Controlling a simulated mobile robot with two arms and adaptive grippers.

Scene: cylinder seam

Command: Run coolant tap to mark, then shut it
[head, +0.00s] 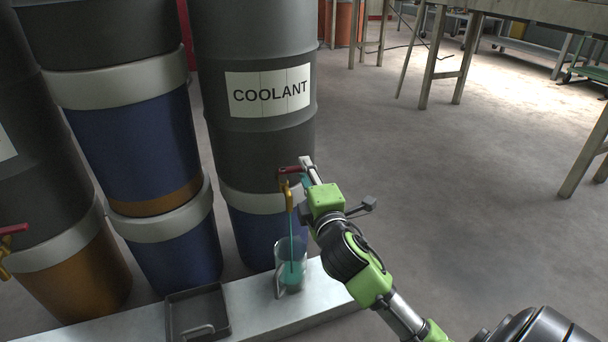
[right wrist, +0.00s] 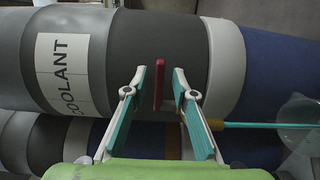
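The coolant drum (head: 255,60) carries a white COOLANT label. Its brass tap (head: 289,199) with a red handle (head: 289,170) sits low on its front. A thin teal stream (head: 291,245) runs from the tap into a clear jug (head: 279,262), which has teal liquid in its lower part; I cannot make out a mark. My right gripper (head: 301,172) is at the handle. In the right wrist view, the open right gripper (right wrist: 159,72) has the red handle (right wrist: 159,85) between its fingers, with gaps on both sides. My left gripper is not in view.
The jug stands on a pale ledge (head: 247,312), next to a dark tray (head: 197,313). More drums (head: 150,150) stand at left, and another red tap handle (head: 13,229) shows at the left edge. Open floor lies at right, with workbenches (head: 530,12) behind.

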